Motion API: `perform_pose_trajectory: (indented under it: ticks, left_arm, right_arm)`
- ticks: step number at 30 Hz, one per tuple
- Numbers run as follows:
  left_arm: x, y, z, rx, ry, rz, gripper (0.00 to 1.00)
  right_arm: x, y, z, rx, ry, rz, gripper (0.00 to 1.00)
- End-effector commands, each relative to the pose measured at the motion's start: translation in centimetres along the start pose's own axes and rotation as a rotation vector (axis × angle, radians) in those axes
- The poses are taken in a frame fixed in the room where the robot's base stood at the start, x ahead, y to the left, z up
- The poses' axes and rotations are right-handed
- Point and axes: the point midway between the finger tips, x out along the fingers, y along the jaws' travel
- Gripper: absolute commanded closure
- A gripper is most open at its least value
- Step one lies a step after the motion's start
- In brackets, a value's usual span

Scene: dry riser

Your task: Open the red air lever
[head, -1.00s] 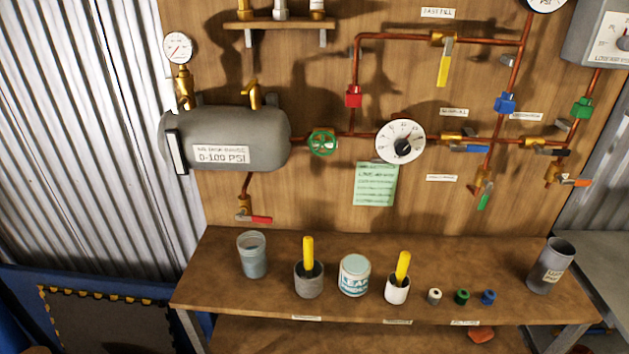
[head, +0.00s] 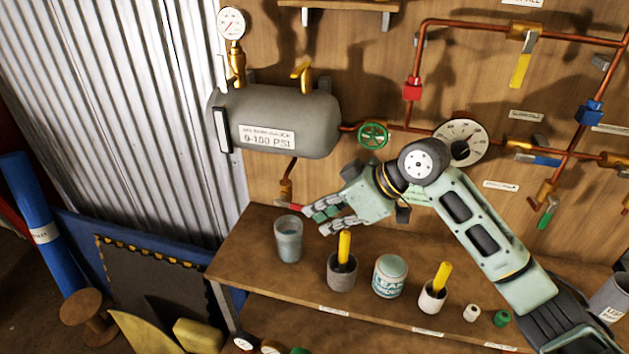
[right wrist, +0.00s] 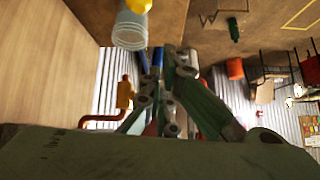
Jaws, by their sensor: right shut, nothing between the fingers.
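The red air lever (head: 291,206) sits on the brass drain valve (head: 286,188) under the grey tank (head: 310,118) in the head view. Only part of its red handle shows; the rest is behind my fingers. My right gripper (head: 318,220) reaches in from the right, its fingertips just right of the lever and above the bench. It is shut and empty; I cannot tell whether it touches the lever. In the right wrist view the fingers (right wrist: 165,95) are close together, with the brass valve (right wrist: 125,92) to their left. My left gripper is not in view.
A clear cup (head: 289,240) stands on the bench just below my fingers. A grey cup with a yellow stick (head: 342,272), a leak-fluid tub (head: 390,278) and a white cup (head: 432,298) stand to the right. A green valve wheel (head: 373,135) is above my wrist.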

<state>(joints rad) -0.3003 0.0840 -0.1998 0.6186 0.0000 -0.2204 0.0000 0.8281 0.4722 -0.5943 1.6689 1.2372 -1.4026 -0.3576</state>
Motion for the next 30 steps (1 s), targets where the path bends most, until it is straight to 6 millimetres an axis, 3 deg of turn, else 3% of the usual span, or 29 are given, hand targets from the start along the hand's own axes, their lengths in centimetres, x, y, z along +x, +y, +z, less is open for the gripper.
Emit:
perform_pose_trajectory:
  ticks: [1, 6, 10, 14, 20, 30]
  left_arm:
    - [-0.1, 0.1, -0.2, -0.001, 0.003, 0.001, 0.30]
    - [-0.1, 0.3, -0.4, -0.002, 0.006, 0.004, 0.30]
    - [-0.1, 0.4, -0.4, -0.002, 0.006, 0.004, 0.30]
    - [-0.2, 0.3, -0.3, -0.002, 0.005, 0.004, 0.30]
    - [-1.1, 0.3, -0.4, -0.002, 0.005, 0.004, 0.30]
    - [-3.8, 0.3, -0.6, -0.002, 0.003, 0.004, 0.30]
  right_arm:
    - [-1.9, 0.7, -1.9, -0.030, 0.010, -0.002, 1.00]
    - [-7.2, 1.6, -6.6, -0.100, 0.044, -0.027, 1.00]
    - [-10.1, 1.8, -8.9, -0.129, 0.067, -0.040, 1.00]
    - [-11.2, 1.7, -9.8, -0.140, 0.079, -0.048, 1.00]
    - [-9.5, 1.5, -10.2, -0.140, 0.080, -0.052, 1.00]
    - [-2.4, 1.1, -10.9, -0.139, 0.080, -0.051, 1.00]
